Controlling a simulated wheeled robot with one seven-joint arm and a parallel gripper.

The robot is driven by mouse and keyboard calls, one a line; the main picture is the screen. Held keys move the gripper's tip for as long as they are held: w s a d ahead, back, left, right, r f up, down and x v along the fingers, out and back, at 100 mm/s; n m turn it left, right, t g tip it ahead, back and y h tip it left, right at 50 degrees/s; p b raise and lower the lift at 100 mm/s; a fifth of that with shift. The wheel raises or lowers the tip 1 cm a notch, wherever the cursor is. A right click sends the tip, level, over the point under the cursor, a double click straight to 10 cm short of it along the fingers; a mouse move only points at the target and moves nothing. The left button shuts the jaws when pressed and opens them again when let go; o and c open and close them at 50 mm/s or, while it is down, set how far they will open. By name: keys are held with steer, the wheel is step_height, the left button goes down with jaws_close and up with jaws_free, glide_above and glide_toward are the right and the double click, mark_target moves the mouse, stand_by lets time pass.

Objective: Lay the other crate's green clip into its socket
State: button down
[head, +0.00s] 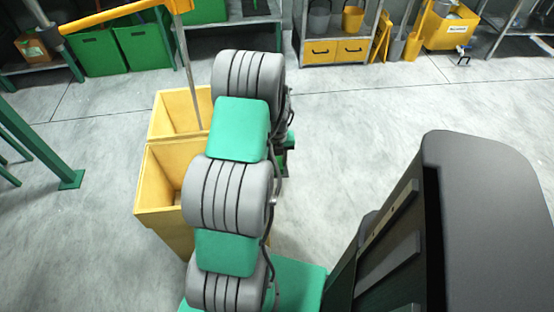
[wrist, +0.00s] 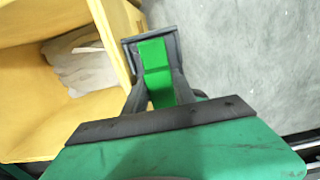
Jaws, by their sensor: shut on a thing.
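In the wrist view my gripper (wrist: 150,42) is shut on the green clip (wrist: 156,72), a bright green block between its dark fingers. The clip is beside the outside of a yellow crate wall, over the grey floor. A yellow crate (wrist: 122,45) fills the left of that view, with pale folded material (wrist: 85,62) inside. In the head view two yellow crates stand end to end, a far one (head: 164,112) and a near one (head: 160,165), partly hidden by my arm. I cannot make out the socket in either view.
A green post (head: 70,178) stands at left. Green bins (head: 95,52) and a yellow-drawered cabinet (head: 335,50) line the back. Floor between is open.

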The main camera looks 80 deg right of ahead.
steer(key=shift+f, duration=0.1)
steer(key=c, duration=0.9)
jaws_free()
steer(key=shift+c, duration=0.2)
